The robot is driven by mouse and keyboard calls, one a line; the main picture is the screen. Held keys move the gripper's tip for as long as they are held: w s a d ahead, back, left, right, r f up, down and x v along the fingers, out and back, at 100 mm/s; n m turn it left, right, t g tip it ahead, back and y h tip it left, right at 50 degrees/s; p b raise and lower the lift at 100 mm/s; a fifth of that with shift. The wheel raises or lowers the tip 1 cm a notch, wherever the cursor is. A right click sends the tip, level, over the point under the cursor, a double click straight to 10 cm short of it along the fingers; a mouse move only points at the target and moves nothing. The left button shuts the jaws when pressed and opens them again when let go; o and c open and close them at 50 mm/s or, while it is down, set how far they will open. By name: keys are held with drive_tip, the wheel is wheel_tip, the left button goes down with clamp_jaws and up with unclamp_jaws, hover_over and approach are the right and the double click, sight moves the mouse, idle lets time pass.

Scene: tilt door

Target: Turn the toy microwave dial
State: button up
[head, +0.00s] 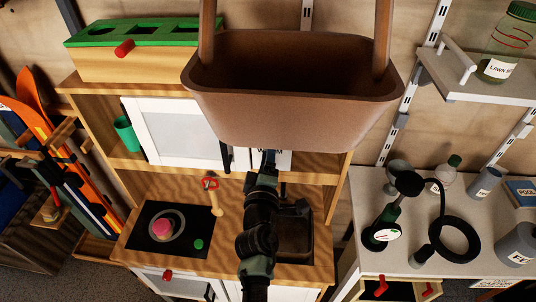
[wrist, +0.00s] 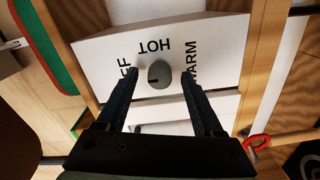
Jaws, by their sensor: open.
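The toy microwave dial (wrist: 159,73) is a small dark grey round knob with a dark mark on a white panel (wrist: 100,50). Letters reading HOT, WARM and part of OFF surround it, upside down in the wrist view. My gripper (wrist: 159,76) is open, with one finger on each side of the dial; the picture shows gaps beside the knob, and I cannot tell the depth. In the head view the microwave's white door (head: 165,130) is left of my gripper (head: 269,157). There the dial is hidden behind my gripper and a brown basket.
The brown basket (head: 290,100) hangs in front of the kitchen's upper right. Below is a wooden counter (head: 225,245) with a black stove plate (head: 150,215), a pink item, a red-topped tool (head: 212,190) and a sink. A grey workbench (head: 450,190) with several items stands at right.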

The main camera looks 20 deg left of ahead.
drive_tip(key=p+v, duration=0.3)
drive_tip(key=v, duration=1)
